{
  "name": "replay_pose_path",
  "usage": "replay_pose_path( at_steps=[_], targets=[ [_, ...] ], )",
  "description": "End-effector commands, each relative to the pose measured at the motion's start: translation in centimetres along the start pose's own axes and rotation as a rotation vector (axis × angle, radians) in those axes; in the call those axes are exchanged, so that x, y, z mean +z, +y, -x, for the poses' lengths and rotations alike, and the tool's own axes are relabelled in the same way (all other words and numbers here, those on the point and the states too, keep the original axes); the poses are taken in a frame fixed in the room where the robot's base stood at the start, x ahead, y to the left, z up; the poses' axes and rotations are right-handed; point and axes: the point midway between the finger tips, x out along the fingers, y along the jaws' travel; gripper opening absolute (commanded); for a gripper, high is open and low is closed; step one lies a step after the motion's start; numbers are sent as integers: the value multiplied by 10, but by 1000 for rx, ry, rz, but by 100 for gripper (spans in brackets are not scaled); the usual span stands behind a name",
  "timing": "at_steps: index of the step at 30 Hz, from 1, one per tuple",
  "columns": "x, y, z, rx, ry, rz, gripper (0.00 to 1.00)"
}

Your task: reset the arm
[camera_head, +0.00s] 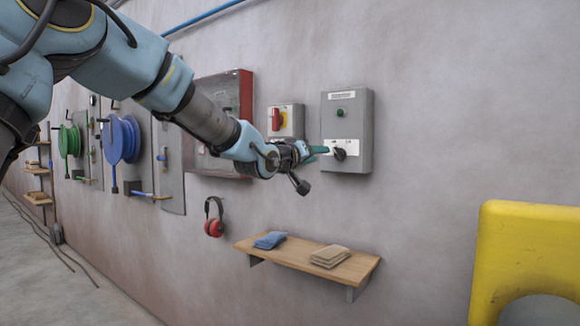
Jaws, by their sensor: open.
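My arm reaches in from the upper left toward the wall. My gripper (318,151) is at its end, small in the view, just left of the black knob (340,154) on a grey control box (361,132). The jaws are open. Whether a fingertip touches the knob cannot be told from this angle. The box has a green button or lamp (339,113) above the knob.
A red-and-yellow switch box (291,112) is just left of the control box. A wooden shelf (345,275) with a blue cloth and folded tan pieces is below. A yellow object (505,240) stands at lower right. Red earmuffs (214,227) hang at left.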

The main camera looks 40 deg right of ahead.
Motion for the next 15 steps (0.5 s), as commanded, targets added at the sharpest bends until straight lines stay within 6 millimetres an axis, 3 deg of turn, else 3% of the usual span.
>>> replay_pose_path(
  at_steps=[9, 11, 15],
  targets=[
    [0, -9, 3, -21, -9, -7, 46],
    [1, -24, 10, -58, -24, -19, 46],
    [6, -92, 47, -225, -99, -62, 46]
  ],
)
